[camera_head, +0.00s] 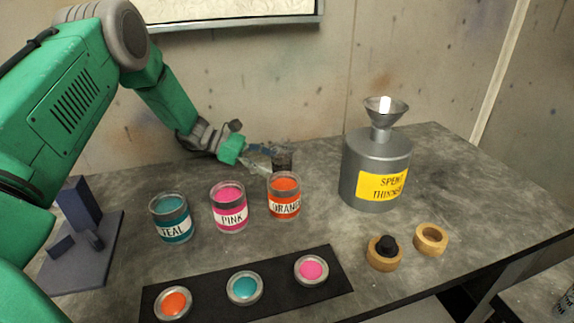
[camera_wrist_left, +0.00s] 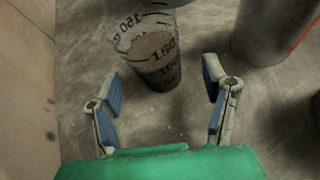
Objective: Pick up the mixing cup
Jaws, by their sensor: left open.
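The mixing cup (camera_wrist_left: 153,50) is a clear cup with black graduation marks and numbers and greyish contents. In the left wrist view it stands upright on the table just beyond my fingertips. In the head view the cup (camera_head: 282,161) shows behind the orange can, partly hidden by it. My left gripper (camera_wrist_left: 163,85) is open, with its two blue-padded fingers apart and nothing between them. In the head view the left gripper (camera_head: 268,158) reaches in from the left, low over the table, its fingers close to the cup. My right gripper is not in view.
Teal (camera_head: 172,219), pink (camera_head: 229,207) and orange (camera_head: 284,196) paint cans stand in front of the cup. A grey spent-thinner can (camera_head: 376,167) with a funnel stands to its right. A black mat (camera_head: 208,286) with lids and two wooden rings (camera_head: 431,239) lie nearer.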

